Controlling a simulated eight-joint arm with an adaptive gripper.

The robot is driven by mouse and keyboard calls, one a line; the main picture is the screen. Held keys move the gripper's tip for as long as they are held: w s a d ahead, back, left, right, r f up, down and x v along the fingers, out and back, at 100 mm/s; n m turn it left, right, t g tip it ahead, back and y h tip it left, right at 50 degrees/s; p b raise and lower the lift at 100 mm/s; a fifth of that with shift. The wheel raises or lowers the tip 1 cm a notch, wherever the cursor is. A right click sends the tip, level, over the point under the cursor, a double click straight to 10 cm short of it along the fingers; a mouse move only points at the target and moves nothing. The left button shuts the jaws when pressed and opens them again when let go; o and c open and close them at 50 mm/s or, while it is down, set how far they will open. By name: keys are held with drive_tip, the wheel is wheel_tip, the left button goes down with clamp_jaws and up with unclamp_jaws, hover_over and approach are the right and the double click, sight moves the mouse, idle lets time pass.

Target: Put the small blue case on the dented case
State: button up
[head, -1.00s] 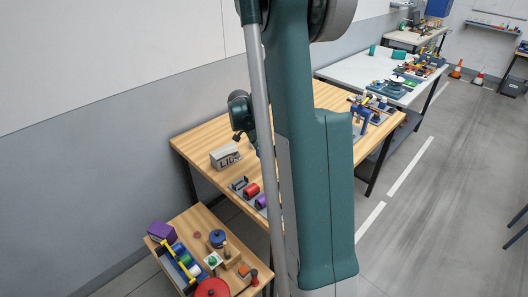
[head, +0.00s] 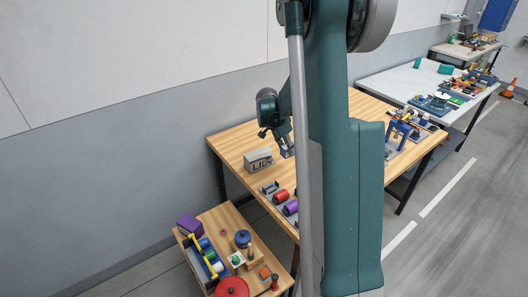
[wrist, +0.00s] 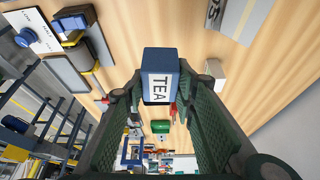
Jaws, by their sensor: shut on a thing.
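My gripper (wrist: 160,88) is shut on a small blue case (wrist: 160,62) with a white "TEA" label, held between the two dark green fingers. In the head view my gripper (head: 285,143) and the blue case (head: 287,152) show just left of my arm, over the wooden bench. A grey case with dark letters (head: 258,160) stands on the bench to the left of the held case. It shows partly at the top of the wrist view (wrist: 240,18). It is the likely dented case, but I cannot make out a dent.
Red and purple cylinders (head: 281,196) lie near the bench's (head: 232,146) front edge. My arm hides part of the bench. Bench wood around the grey case is clear.

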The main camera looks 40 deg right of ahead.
drive_tip(key=w+a+r+p, duration=0.2)
drive_tip(key=w+a+r, duration=0.1)
drive_tip(key=w, duration=0.3)
drive_tip(key=w+a+r+n+p, duration=0.1)
drive_tip(key=w+a+r+p, duration=0.2)
drive_tip(key=w, duration=0.4)
drive_tip(key=shift+a, duration=0.2)
approach(264, 151)
drive_tip(key=shift+s+d+f, duration=0.15)
drive_tip(key=shift+d+f, duration=0.15)
drive_tip(key=shift+d, duration=0.55)
drive_tip(key=shift+f, duration=1.9)
drive_tip(key=shift+f, duration=0.15)
drive_tip(key=o, duration=0.9)
